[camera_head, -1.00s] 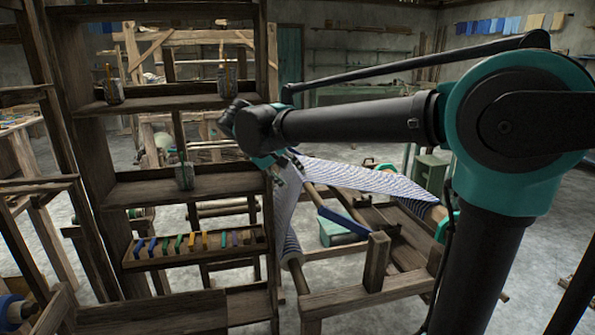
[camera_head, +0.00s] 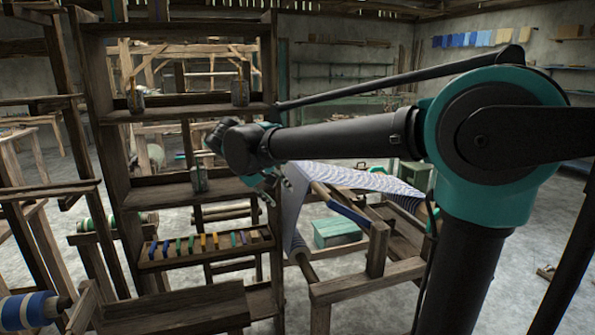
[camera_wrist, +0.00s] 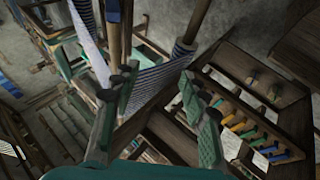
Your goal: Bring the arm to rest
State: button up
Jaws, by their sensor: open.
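My arm stretches from the right across the head view to my gripper (camera_head: 272,186), in front of the right side of a wooden shelf rack (camera_head: 170,190). In the wrist view my gripper (camera_wrist: 155,88) has its two green fingers well apart, with nothing held between them. The striped cloth (camera_head: 345,178) on the handloom (camera_head: 360,285) lies behind and right of the gripper. In the wrist view the striped cloth (camera_wrist: 160,75) shows beyond the gap between the fingers. I cannot tell how far the fingers are from the rack or cloth.
Jars (camera_head: 136,95) stand on the rack, and a lower shelf holds a row of coloured pieces (camera_head: 200,243). A blue spool (camera_head: 28,310) is at lower left. Grey floor is open at the right.

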jog(key=s+d+f+m+g+y, duration=0.1)
jog(key=s+d+f, duration=0.2)
jog(key=d+f, duration=0.55)
jog(key=s+d+f+m+g+y, duration=0.15)
jog(key=s+d+f, duration=0.25)
jog(key=d+f, duration=0.4)
jog(key=s+d+f+m+y, duration=0.2)
jog(key=s+d+f, duration=0.6)
jog(key=s+f, duration=0.2)
jog(key=shift+s+f, duration=0.35)
jog(key=shift+s, duration=0.7)
